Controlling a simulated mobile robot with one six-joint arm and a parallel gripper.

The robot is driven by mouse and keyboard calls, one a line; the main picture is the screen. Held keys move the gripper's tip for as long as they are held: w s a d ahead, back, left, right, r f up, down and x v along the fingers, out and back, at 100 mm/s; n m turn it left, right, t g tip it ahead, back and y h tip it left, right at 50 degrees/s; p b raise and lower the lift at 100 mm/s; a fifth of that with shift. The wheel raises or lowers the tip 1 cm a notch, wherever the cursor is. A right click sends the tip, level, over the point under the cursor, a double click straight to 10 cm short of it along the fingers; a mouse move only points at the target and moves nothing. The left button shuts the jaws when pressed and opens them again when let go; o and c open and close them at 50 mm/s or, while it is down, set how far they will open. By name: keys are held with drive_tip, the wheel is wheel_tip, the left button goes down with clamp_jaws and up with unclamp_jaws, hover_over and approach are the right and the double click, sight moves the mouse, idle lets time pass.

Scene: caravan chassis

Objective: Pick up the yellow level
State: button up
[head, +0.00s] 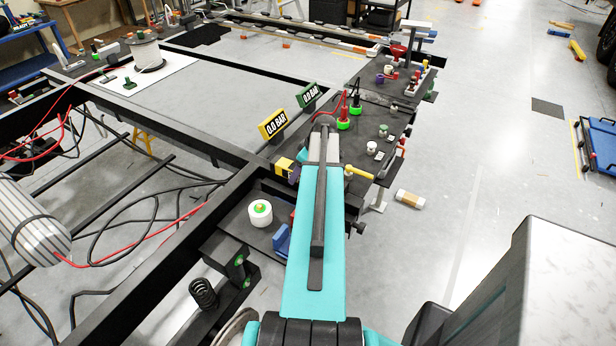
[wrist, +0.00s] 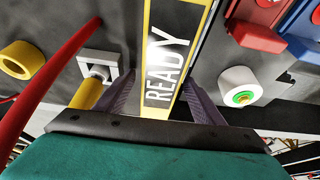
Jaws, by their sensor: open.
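In the wrist view a long yellow-edged bar with a black face lettered READY (wrist: 165,55) runs between my fingers, and I take it for the yellow level. A yellow and black block (head: 285,168) beside my arm's end in the head view seems to be its end. My gripper (wrist: 160,88) is open, with one dark finger on each side of the bar. I cannot tell whether the fingers touch it. In the head view my arm hides the fingers and most of the bar.
A white cylinder with a green centre (wrist: 240,86) stands close right of my fingers, and a yellow cylinder (wrist: 88,94) close left. A red hose (wrist: 50,80) crosses the left. Blue and red blocks (wrist: 258,36) lie upper right. Yellow and green 0.0 BAR displays (head: 272,125) stand beyond my arm.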

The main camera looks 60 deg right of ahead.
idle(0.4)
drive_tip(key=c, duration=1.3)
drive_tip(key=shift+r, duration=0.15)
drive_tip(key=shift+c, duration=0.2)
drive_tip(key=shift+r+b, duration=0.85)
drive_tip(key=shift+r, duration=0.6)
drive_tip(key=s+a+r+b, duration=0.1)
drive_tip(key=s+a+b, duration=0.1)
drive_tip(key=s+a, duration=0.2)
drive_tip(key=s+a+r+b, duration=0.1)
drive_tip(key=s+a, duration=0.3)
drive_tip(key=s, duration=0.6)
drive_tip(key=shift+b, duration=0.6)
drive_tip(key=shift+w+f, duration=0.1)
